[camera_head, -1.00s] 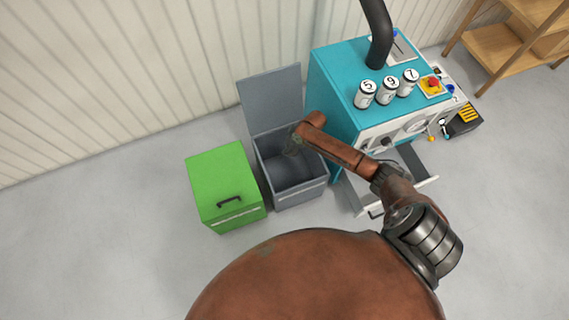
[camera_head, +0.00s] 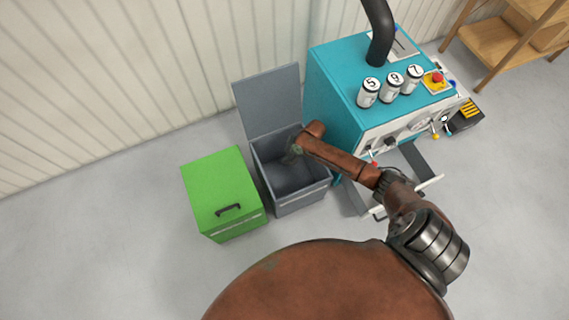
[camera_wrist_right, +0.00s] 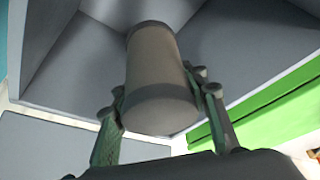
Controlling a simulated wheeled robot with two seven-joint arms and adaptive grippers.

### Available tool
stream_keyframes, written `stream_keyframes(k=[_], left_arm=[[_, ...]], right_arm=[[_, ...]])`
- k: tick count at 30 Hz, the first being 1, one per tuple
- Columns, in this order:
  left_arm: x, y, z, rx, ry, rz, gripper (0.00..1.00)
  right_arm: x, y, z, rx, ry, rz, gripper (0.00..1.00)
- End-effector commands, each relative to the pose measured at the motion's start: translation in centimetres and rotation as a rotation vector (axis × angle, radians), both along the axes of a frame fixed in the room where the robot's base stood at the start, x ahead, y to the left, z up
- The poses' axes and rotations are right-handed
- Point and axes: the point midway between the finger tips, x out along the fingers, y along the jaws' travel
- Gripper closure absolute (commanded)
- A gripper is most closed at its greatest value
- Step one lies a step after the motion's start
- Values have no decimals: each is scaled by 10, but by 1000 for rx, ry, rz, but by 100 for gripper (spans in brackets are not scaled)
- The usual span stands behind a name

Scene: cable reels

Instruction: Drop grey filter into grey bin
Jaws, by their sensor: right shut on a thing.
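The grey bin (camera_head: 300,195) stands on the floor with its lid (camera_head: 268,102) raised against the back. My right gripper (camera_head: 292,151) is over the bin's opening in the head view, small and dark there. In the right wrist view my right gripper (camera_wrist_right: 165,105) is shut on the grey filter (camera_wrist_right: 158,75), a tapered grey cylinder. The bin's inner walls (camera_wrist_right: 75,60) show behind the filter in that view. In the head view the filter cannot be made out. My left gripper is not in view.
A closed green bin (camera_head: 225,190) stands just left of the grey bin. A teal machine (camera_head: 335,75) with several numbered canisters (camera_head: 391,86) on top stands to the right. A wooden shelf (camera_head: 510,50) is at the far right. Floor at left is clear.

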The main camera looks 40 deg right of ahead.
Motion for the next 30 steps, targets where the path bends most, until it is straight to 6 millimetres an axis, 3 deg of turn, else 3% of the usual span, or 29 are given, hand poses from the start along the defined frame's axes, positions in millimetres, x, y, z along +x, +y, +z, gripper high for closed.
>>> stream_keyframes(k=[9,10,18,30], left_arm=[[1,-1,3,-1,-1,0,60],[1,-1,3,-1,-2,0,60],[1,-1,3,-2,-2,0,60],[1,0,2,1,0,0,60]], right_arm=[[1,0,0,0,-1,0,88],[1,0,0,0,-1,0,59],[0,0,0,1,-1,0,40],[-1,-2,5,0,-2,1,39]])
